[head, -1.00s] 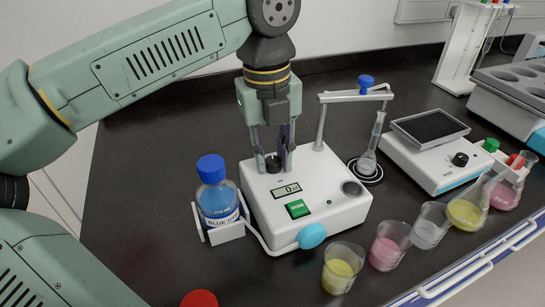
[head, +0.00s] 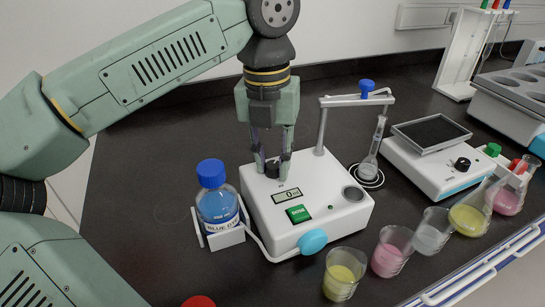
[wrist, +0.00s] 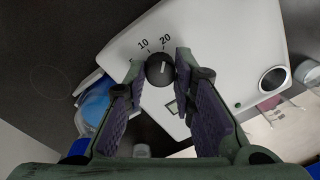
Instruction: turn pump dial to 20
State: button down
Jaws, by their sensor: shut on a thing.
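The pump (head: 325,215) is a white box with a small display (head: 285,196) that appears to read 0 and a green button (head: 298,214). Its black dial (wrist: 160,69) shows in the wrist view, with a short white mark pointing roughly up toward the printed 20 (wrist: 165,39). The printed 10 (wrist: 143,44) lies to its left, and a 5 is partly hidden by the left finger. My gripper (head: 272,164) points down over the pump's back left part. Its fingers are shut on the dial, one on each side; the dial is partly hidden in the head view.
A blue-capped bottle (head: 215,205) stands in a holder close left of the pump. Several beakers (head: 343,275) line the front right. A balance (head: 440,160) stands at right.

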aim_at(269, 164)
dwell(0.3)
jog(key=c, duration=1.3)
grip_release()
jog(key=shift+c, duration=0.2)
notch_tip(269, 164, up, 12)
jog(key=shift+a, duration=0.3)
